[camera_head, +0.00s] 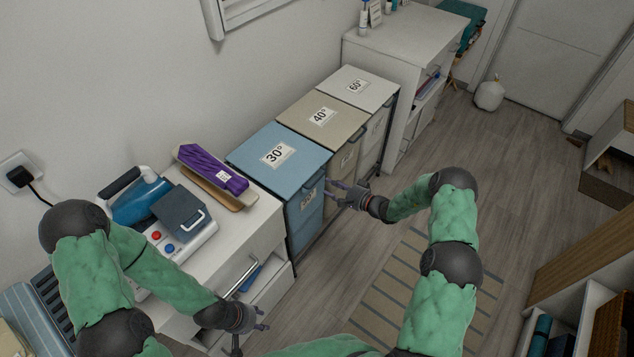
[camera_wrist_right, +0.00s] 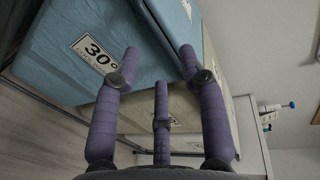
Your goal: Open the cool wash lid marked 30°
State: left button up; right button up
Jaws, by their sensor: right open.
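The blue lid marked 30° (camera_head: 286,147) is shut on the nearest of three laundry bins; its bin (camera_head: 304,213) has a blue front with a label. In the right wrist view the blue front with the 30° label (camera_wrist_right: 82,62) is close ahead of the fingers. My right gripper (camera_head: 338,191) is open and empty, in front of the blue bin's upper right edge; contact cannot be told. It also shows in the right wrist view (camera_wrist_right: 160,62), fingers spread. My left gripper (camera_head: 252,335) is low by the white cabinet, seemingly empty.
The beige 40° lid (camera_head: 321,116) and white 60° lid (camera_head: 357,88) are shut beyond the blue one. A white cabinet (camera_head: 262,212) with an iron (camera_head: 140,200) and purple item (camera_head: 211,167) stands left.

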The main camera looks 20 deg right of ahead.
aim_at(318, 179)
jog(key=b+x, duration=0.1)
jog(key=x, duration=0.6)
jog(key=shift+w+a, duration=0.1)
jog(key=shift+f, duration=0.1)
grip_shut()
